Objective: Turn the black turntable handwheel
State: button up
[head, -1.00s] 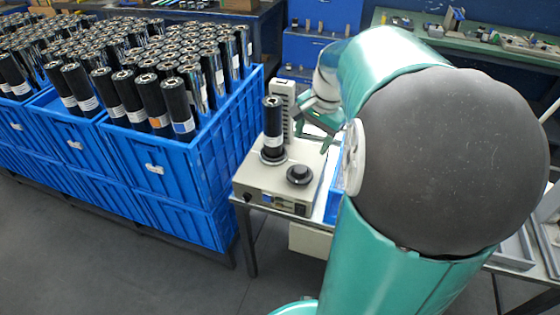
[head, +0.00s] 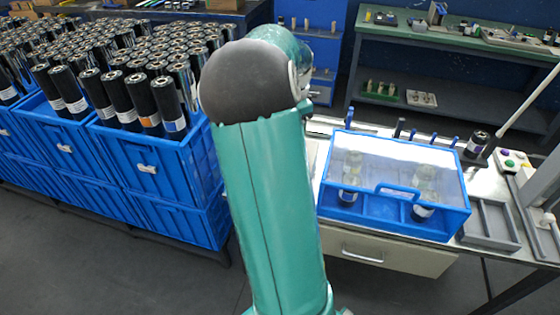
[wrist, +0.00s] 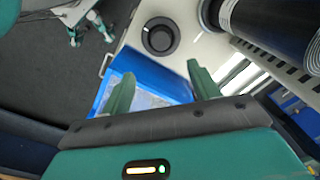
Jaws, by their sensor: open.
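The black turntable handwheel (wrist: 160,37) is a round knob with a white mark, on the pale top of the machine (wrist: 183,14) in the wrist view. My gripper (wrist: 160,70) is open, with its two green fingers apart and nothing between them. The handwheel appears just beyond the fingertips, between their lines, and no contact shows. A dark roll (wrist: 268,22) stands on the machine to the right of the handwheel. In the head view my arm hides the machine, the handwheel and my gripper.
A blue box with a clear lid (head: 395,215) stands on the bench right of my arm; a blue-edged box (wrist: 152,66) also shows behind my fingers. Blue crates (head: 155,170) full of black rolls stand at left. A grey tray (head: 490,224) lies at right.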

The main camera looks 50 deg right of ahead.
notch_tip(320, 180, down, 14)
jog(key=shift+w, duration=0.15)
dwell(0.4)
jog(key=c, duration=1)
